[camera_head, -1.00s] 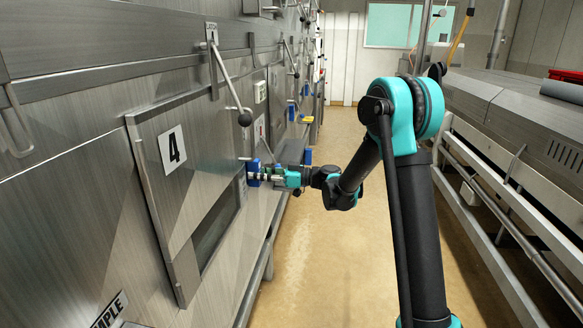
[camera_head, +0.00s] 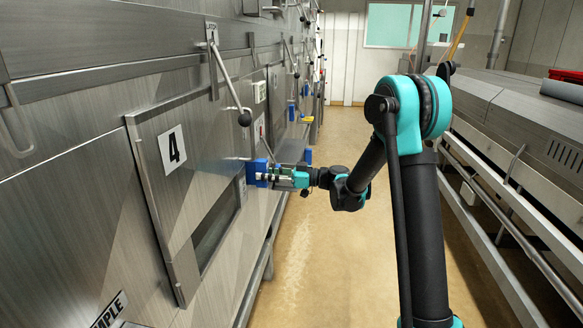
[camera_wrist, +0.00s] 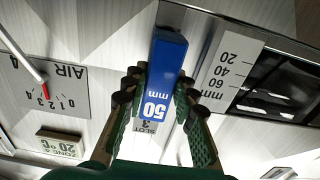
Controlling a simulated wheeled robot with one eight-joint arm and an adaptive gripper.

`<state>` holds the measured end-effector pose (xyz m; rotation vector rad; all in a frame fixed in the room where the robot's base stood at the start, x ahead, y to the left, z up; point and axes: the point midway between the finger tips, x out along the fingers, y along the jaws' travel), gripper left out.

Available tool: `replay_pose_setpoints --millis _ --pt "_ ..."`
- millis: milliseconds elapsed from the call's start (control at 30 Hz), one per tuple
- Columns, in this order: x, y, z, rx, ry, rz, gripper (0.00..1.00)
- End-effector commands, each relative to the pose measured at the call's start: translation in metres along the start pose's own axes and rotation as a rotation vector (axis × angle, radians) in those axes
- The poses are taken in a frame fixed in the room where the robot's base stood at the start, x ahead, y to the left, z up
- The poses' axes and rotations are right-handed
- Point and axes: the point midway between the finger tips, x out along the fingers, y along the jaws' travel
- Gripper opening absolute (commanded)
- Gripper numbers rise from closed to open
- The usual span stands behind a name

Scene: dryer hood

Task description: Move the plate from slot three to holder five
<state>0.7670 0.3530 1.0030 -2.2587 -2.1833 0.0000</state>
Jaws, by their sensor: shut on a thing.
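The plate (camera_wrist: 167,62) is a blue bar marked "50 mm" in the wrist view. My gripper (camera_wrist: 160,88) is shut on it, with fingers on both sides. A label reading "SLOT 3" (camera_wrist: 148,126) shows on the wall beside the plate. In the head view the plate (camera_head: 257,171) is at the steel wall side, just left of my gripper (camera_head: 275,177). Whether its far end is still inside the slot cannot be told. Holder five cannot be made out.
Another blue piece (camera_head: 308,156) shows behind my gripper. A long steel machine (camera_head: 520,110) stands right. The floor (camera_head: 315,245) between is clear.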

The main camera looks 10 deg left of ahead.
Motion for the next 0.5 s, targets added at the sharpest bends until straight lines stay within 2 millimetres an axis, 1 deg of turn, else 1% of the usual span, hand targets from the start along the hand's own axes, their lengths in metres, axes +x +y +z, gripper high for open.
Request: replay_pose_setpoints --millis 500 --pt "-0.015 0.000 0.000 0.000 0.000 0.000 0.00"
